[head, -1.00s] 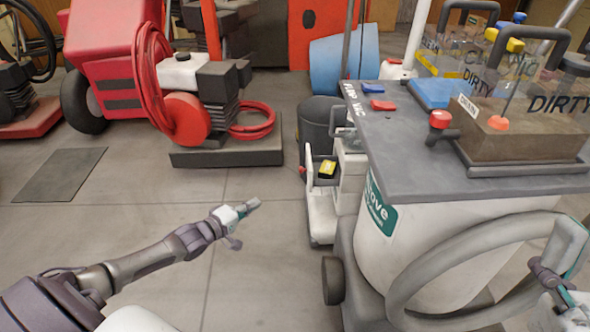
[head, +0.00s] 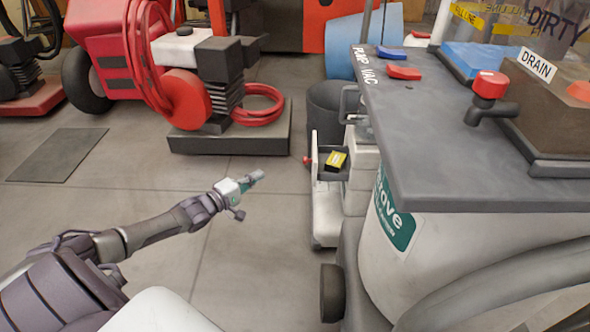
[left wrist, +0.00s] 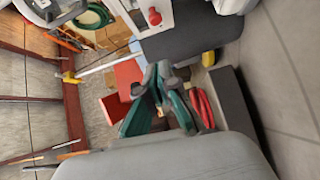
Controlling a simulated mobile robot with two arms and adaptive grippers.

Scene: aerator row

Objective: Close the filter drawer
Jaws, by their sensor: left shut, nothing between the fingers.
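What looks like the filter drawer (head: 326,176) juts out to the left of a low white unit beside the grey-topped machine in the head view. It is open at the top, with a yellow and black block (head: 336,161) in it and a small red knob (head: 307,160) at its left end. My left gripper (head: 256,177) is shut and empty, to the left of the drawer and apart from it. Its teal fingers also show in the left wrist view (left wrist: 158,100). My right gripper is not in view.
The grey-topped machine (head: 440,150), with a red drain valve (head: 489,85), fills the right side. A red hose machine (head: 200,85) stands on a dark base at the back. A dark bin (head: 324,108) stands behind the drawer. The floor left of the drawer is clear.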

